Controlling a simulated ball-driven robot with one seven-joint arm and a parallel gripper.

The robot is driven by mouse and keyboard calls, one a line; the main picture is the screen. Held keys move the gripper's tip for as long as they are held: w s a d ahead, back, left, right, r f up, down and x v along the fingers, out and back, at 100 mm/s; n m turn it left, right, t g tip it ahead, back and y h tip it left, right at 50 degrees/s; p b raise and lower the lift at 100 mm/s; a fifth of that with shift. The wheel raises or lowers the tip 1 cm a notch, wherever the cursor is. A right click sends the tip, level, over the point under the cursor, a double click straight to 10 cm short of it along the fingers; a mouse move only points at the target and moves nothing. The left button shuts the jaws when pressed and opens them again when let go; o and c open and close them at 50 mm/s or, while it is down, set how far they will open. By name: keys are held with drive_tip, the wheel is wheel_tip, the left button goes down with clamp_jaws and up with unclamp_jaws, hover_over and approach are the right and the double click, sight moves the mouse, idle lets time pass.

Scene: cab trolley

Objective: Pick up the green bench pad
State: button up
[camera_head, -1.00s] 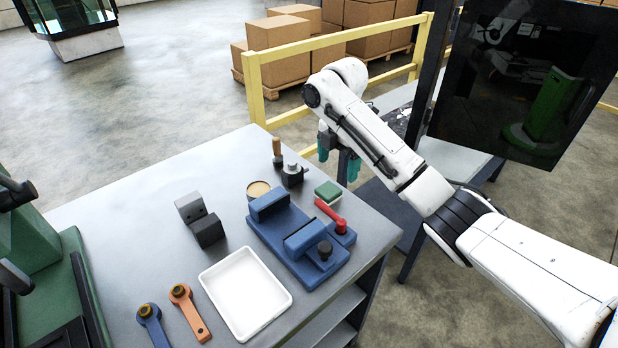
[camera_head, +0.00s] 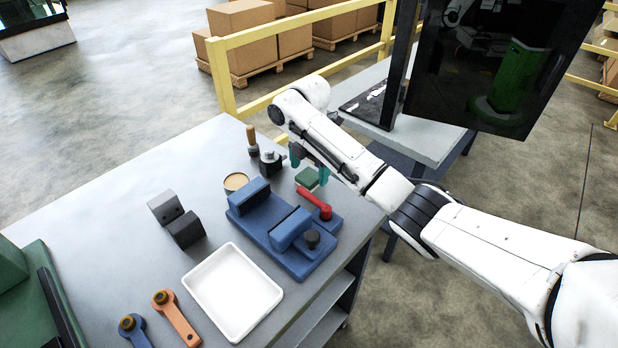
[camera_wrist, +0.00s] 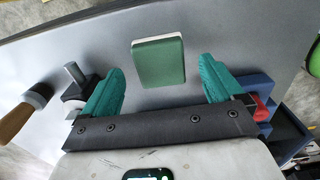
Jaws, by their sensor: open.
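The green bench pad (camera_head: 308,177) is a small block with a green top and a pale underside. It lies on the grey bench top, behind the red-handled part of the blue vise. In the wrist view the pad (camera_wrist: 158,62) shows whole, ahead of and between the fingertips. My gripper (camera_head: 309,168) is at the pad in the head view, its teal fingers pointing down and partly covering it. In the wrist view my gripper (camera_wrist: 160,85) is open with nothing between its fingers. The exact height above the pad is hard to tell.
A blue vise (camera_head: 275,230) with a red handle (camera_head: 315,202) stands just in front of the pad. A wooden-handled tool (camera_head: 252,140), a dark metal fixture (camera_head: 270,162) and a round tin (camera_head: 236,182) stand left. A white tray (camera_head: 232,292) lies nearer. A dark screen (camera_head: 490,65) stands right.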

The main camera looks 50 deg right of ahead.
drive_tip(key=shift+f, duration=0.9)
drive_tip(key=c, duration=1.2)
drive_tip(key=shift+o, duration=0.2)
drive_tip(key=shift+r, duration=0.15)
